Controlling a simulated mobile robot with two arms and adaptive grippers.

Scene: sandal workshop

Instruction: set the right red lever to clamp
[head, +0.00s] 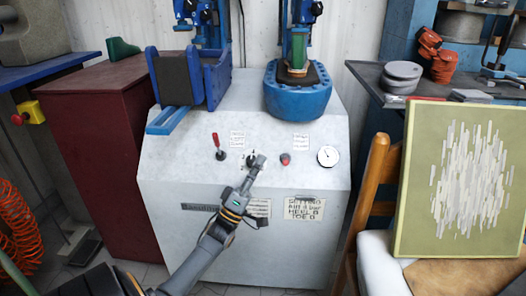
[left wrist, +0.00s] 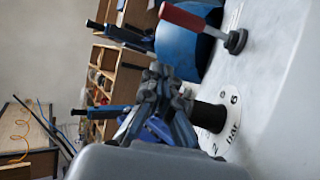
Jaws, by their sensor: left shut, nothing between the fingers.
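The white machine's sloped front (head: 180,160) carries a left red lever (head: 216,142), upright, and a right red lever (head: 285,158), whose red end shows low and foreshortened. My left gripper (head: 261,158) is in front of the panel between the two, closer to the right lever and apart from it. Its fingers are shut and empty. The left wrist view shows the gripper (left wrist: 165,92) beside a black knob (left wrist: 208,117) on a dial marked "bar"; whether they touch is unclear. A red-handled lever (left wrist: 188,18) is above; I cannot tell which one. My right gripper is not seen.
A round gauge (head: 327,156) is right of the right lever. Paper labels (head: 301,143) are on the panel. Blue press parts (head: 298,97) stand above it. A wooden chair (head: 372,190) and a green-framed picture (head: 462,185) stand at the right, a dark red cabinet (head: 95,150) at the left.

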